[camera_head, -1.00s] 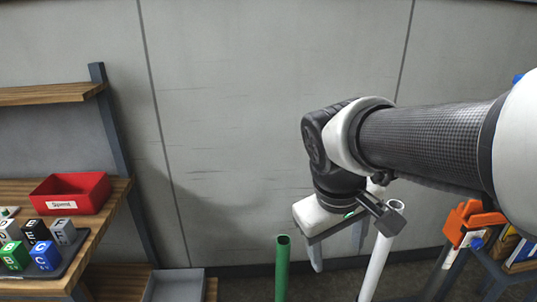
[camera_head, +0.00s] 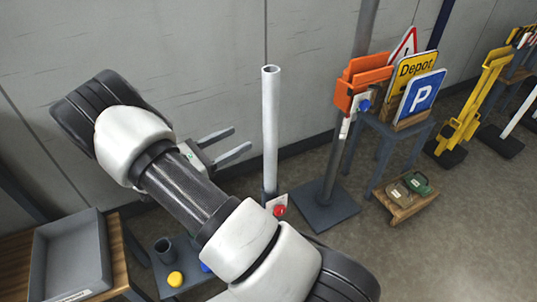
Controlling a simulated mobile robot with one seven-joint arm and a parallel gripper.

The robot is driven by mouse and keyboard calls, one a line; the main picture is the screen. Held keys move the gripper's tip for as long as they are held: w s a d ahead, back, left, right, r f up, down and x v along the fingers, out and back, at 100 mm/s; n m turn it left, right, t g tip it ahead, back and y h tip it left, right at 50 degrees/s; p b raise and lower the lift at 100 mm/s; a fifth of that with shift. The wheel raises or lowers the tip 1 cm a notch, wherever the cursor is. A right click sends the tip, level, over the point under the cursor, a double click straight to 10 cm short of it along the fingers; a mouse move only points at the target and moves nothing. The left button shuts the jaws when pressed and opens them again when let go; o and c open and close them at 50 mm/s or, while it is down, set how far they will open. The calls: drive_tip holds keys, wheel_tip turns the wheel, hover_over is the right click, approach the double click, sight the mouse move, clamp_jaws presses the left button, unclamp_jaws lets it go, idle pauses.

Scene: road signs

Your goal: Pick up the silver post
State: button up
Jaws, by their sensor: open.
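A pale silver-white hollow post (camera_head: 270,125) stands upright near the middle of the view, with its open end on top. Its lower end meets a small mount with a red button (camera_head: 279,209). My gripper (camera_head: 241,139) is to the left of the post. Its two grey fingers are spread apart with nothing between them. They point right, and in the picture their tips are a short way from the post. The depth between them is hard to tell. Part of the gripper body is hidden behind my arm.
A dark stand (camera_head: 322,206) with an orange clamp (camera_head: 362,82) is right of the post. Beyond it, a small table (camera_head: 384,127) holds signs. A grey tray (camera_head: 70,255) and a yellow button (camera_head: 176,279) are at lower left. Floor at right is partly open.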

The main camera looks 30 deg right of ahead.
sight(265, 125)
drive_tip(key=d, duration=0.4)
drive_tip(key=w+d, duration=0.1)
drive_tip(key=d, duration=0.2)
drive_tip(key=d+b, duration=0.1)
drive_tip(key=d, duration=0.3)
drive_tip(key=shift+w+d, duration=0.25)
drive_tip(key=shift+d, duration=0.1)
drive_tip(key=d, duration=0.3)
drive_tip(key=d+b, duration=0.1)
drive_tip(key=d, duration=0.1)
drive_tip(key=shift+d+r, duration=0.2)
drive_tip(key=shift+r, duration=0.1)
drive_tip(key=shift+c, duration=0.6)
clamp_jaws()
